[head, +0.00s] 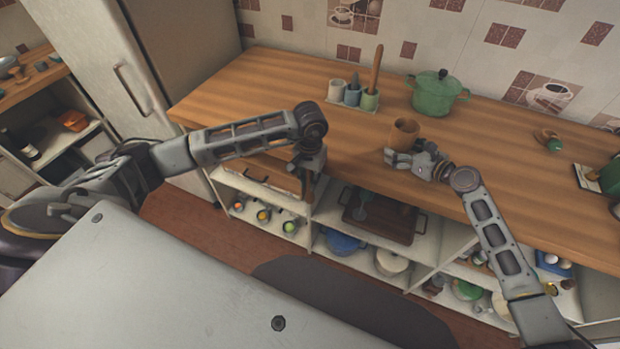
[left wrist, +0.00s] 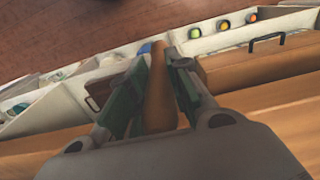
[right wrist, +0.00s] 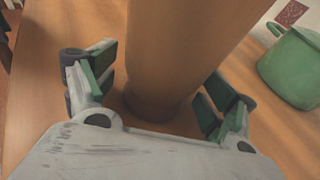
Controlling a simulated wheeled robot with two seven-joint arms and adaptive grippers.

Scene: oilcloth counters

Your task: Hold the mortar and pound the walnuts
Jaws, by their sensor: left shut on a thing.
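The mortar (head: 405,132), a brown wooden cup, stands upright near the front edge of the counter. My right gripper (head: 400,158) is low at its near side. In the right wrist view the mortar (right wrist: 160,70) rises between the two spread fingers, with a gap visible on each side. My left gripper (head: 311,168) points down in front of the counter edge, left of the mortar. In the left wrist view it is shut on a light wooden pestle (left wrist: 160,98). No walnuts can be made out; the inside of the mortar is hidden.
A green lidded pot (head: 437,95) stands behind the mortar. A tray with several cups (head: 352,94), one holding a tall wooden stick, stands at the back left. Open shelves (head: 325,220) with bowls and a dark tray (head: 385,215) lie under the counter.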

